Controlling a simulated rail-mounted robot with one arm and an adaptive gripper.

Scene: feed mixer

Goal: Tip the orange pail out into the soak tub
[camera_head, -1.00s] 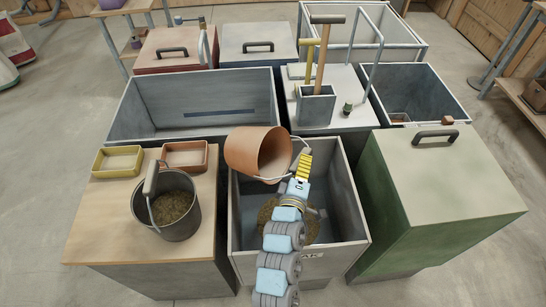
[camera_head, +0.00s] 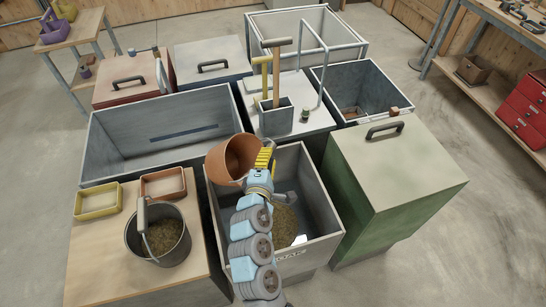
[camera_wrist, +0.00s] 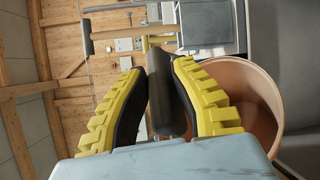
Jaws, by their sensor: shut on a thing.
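The orange pail (camera_head: 229,161) hangs tilted over the back left part of the soak tub (camera_head: 322,204), its mouth turned towards the right. My gripper (camera_head: 265,157) is shut on the dark grip of the pail's handle, beside the pail. In the wrist view, the yellow fingers (camera_wrist: 158,85) close around this dark grip (camera_wrist: 166,92), and the pail (camera_wrist: 243,90) shows to the right. The visible part of the pail's inside is bare; its bottom is partly hidden. Brown feed (camera_head: 284,226) lies on the tub's floor, partly hidden by my arm.
A grey bucket of feed (camera_head: 158,236) and two shallow trays stand on the wooden counter (camera_head: 90,255) at left. A green bin (camera_head: 395,180) flanks the tub at right. A tool holder (camera_head: 276,119) with upright handles stands behind.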

